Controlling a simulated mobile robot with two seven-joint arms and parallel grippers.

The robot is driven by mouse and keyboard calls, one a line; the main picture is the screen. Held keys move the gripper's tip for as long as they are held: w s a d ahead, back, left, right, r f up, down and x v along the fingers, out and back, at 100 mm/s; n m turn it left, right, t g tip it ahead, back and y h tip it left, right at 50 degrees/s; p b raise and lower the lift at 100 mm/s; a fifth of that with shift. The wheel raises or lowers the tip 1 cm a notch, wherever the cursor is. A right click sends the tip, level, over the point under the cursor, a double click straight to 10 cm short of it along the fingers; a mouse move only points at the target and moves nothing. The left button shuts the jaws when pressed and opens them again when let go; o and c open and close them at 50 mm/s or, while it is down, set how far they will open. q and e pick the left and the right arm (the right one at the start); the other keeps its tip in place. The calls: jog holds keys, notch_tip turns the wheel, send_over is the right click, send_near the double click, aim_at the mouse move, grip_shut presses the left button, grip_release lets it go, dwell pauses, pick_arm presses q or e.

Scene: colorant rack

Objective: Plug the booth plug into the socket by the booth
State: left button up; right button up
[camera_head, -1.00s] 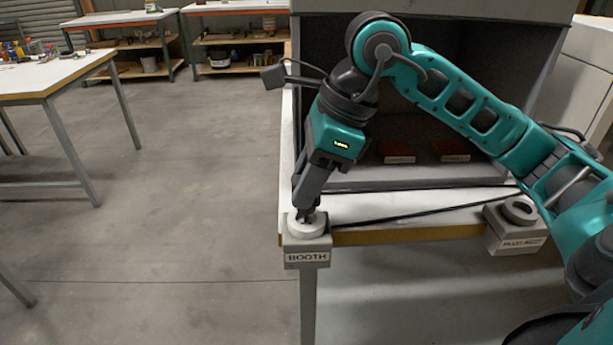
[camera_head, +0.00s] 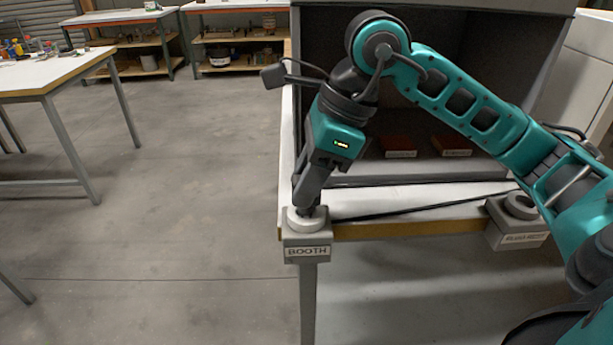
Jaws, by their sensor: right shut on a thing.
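The socket (camera_head: 307,246) is a grey block labelled BOOTH at the front left corner of the booth table, with a round pale top. My right gripper (camera_head: 306,208) points down at that round top. It is shut on the booth plug, which is mostly hidden by the fingers; I cannot tell how deep it sits in the socket. A black cable (camera_head: 420,208) runs from near the gripper along the table's front to the right. The booth (camera_head: 455,50) is a dark open box on the table behind my arm. My left gripper is not in view.
A second grey block (camera_head: 515,236) with a round hole and a blurred label is on the table's front edge at the right. Two reddish-brown labelled slabs (camera_head: 400,145) lie inside the booth. Workbenches (camera_head: 70,70) stand at left and back. The floor between is clear.

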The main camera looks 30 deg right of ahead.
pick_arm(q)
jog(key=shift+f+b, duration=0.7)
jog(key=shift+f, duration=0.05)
pick_arm(e)
jog(key=shift+f, duration=0.8)
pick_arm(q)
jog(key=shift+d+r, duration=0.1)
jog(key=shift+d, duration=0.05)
pick_arm(e)
jog(key=o, duration=1.1)
jog(key=shift+d+r, duration=0.2)
jog(key=shift+r, duration=0.45)
pick_arm(q)
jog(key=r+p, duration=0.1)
jog(key=p, duration=0.1)
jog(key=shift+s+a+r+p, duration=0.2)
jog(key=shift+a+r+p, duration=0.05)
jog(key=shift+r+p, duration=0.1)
pick_arm(e)
jog(key=v, duration=1.1)
jog(key=shift+s+r, duration=0.2)
jog(key=shift+r, duration=0.1)
